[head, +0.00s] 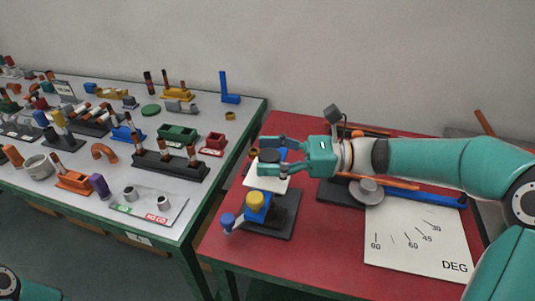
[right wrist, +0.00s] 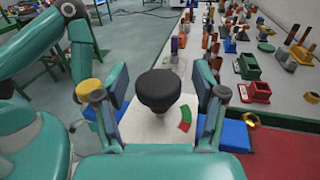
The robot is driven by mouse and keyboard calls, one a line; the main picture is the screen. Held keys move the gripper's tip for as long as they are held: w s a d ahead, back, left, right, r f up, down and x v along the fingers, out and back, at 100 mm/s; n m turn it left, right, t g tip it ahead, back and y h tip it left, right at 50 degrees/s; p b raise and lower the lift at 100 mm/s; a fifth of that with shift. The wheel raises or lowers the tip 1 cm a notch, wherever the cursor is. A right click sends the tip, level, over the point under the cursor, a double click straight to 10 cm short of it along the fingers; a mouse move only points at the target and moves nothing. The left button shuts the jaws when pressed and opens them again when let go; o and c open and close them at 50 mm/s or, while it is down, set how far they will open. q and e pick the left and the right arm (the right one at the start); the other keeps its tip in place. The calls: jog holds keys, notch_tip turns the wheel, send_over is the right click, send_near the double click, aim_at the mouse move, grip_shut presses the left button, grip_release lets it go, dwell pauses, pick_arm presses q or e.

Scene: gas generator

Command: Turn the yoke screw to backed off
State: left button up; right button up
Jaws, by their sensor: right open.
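The black round knob (head: 269,155), which I take to be the yoke screw, stands upright over a white plate (head: 262,181) on the red table. In the right wrist view the black knob (right wrist: 158,91) is in the middle, with a green and red mark (right wrist: 185,118) on the plate beside it. My right gripper (head: 266,154) reaches in from the right and is open, with one finger on each side of the knob. In the right wrist view a gap shows between each finger and the knob. The lower stem is mostly hidden by the knob. My left gripper is not in view.
A yellow knob (head: 255,199) and a blue knob (head: 227,219) stand close in front of the plate. A white angle board (head: 418,240) lies to the right. A grey table (head: 215,185) with many small fixtures stands to the left. The red table's front left is clear.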

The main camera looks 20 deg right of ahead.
jog(key=shift+c, duration=0.2)
jog(key=c, duration=1.1)
jog(key=shift+r+g+p, duration=0.15)
jog(key=shift+g+p, duration=0.15)
jog(key=shift+p, duration=0.2)
jog(key=shift+d+r+n+g+y+p, duration=0.15)
jog(key=shift+n+g+y+p, duration=0.15)
jog(key=shift+n+g+p, duration=0.4)
jog(key=n+g+p, duration=0.2)
jog(key=g+p, duration=0.2)
jog(key=n+g+p, duration=0.3)
jog(key=p, duration=0.1)
jog(key=shift+r+g+p, duration=0.1)
jog(key=shift+g+p, duration=0.25)
jog(key=shift+g, duration=0.05)
jog(key=shift+f+n+g+h+p, duration=0.2)
jog(key=shift+n+g+h+p, duration=0.4)
jog(key=shift+n+g+p, duration=0.95)
jog(key=shift+m+g, duration=0.25)
jog(key=shift+g, duration=0.1)
